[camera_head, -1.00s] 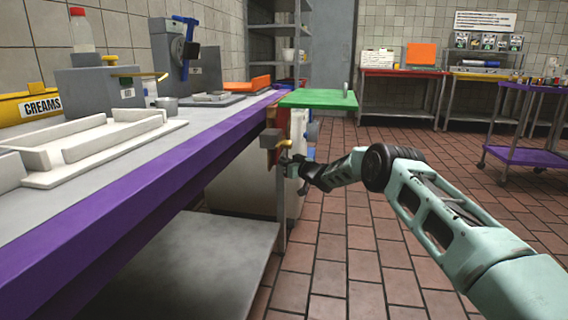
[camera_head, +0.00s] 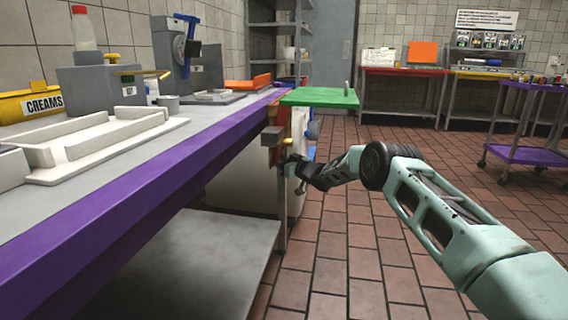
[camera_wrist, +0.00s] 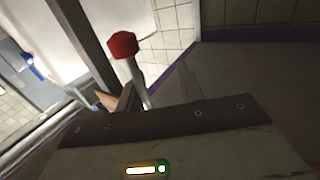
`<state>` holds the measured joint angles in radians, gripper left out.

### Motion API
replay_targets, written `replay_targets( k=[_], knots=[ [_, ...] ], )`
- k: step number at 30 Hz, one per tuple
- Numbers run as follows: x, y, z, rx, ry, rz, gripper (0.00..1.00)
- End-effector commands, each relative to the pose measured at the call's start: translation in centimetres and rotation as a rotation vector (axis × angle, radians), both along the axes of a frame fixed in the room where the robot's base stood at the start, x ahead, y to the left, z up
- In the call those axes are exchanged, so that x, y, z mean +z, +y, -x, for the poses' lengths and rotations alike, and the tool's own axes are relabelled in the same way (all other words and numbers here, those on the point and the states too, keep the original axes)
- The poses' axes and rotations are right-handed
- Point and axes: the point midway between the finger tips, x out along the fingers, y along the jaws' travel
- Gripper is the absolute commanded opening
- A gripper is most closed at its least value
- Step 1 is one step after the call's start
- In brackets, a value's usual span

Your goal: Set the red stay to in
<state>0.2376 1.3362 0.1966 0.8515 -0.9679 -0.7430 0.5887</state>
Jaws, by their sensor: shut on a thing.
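The red stay shows in the wrist view as a red knob (camera_wrist: 122,45) on a pale rod, which runs down to my gripper (camera_wrist: 135,98). In the head view a small red part (camera_head: 272,135) sits at the far end of the counter's front edge, beside a brass-coloured piece (camera_head: 286,141). My gripper (camera_head: 284,167) is just below these parts, near a thin leg, shut on what looks like the stay's rod. The exact contact is hidden by my gripper's own body. The green flap (camera_head: 320,97) stands out level from the counter end above my gripper.
The purple-edged counter (camera_head: 130,190) runs along the left, with a lower shelf (camera_head: 190,265) under it. A pale bin-like body (camera_head: 235,160) stands behind my gripper. Tiled floor (camera_head: 345,255) is free to the right. A purple cart (camera_head: 530,155) stands far right.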

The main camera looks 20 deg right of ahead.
Motion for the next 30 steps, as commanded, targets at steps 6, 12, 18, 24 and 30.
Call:
replay_targets(
  k=[6,12,18,24,30],
  knots=[
    [0.2,0.0,1.1,0.009,0.001,-0.002,0.31],
    [0.4,-1.2,3.7,0.006,0.002,-0.002,0.31],
    [0.4,-2.5,7.1,0.010,0.001,-0.003,0.32],
    [0.4,-4.0,11.1,0.014,-0.001,-0.004,0.49],
    [0.2,-5.3,14.4,0.016,0.000,-0.005,0.49]
  ],
)
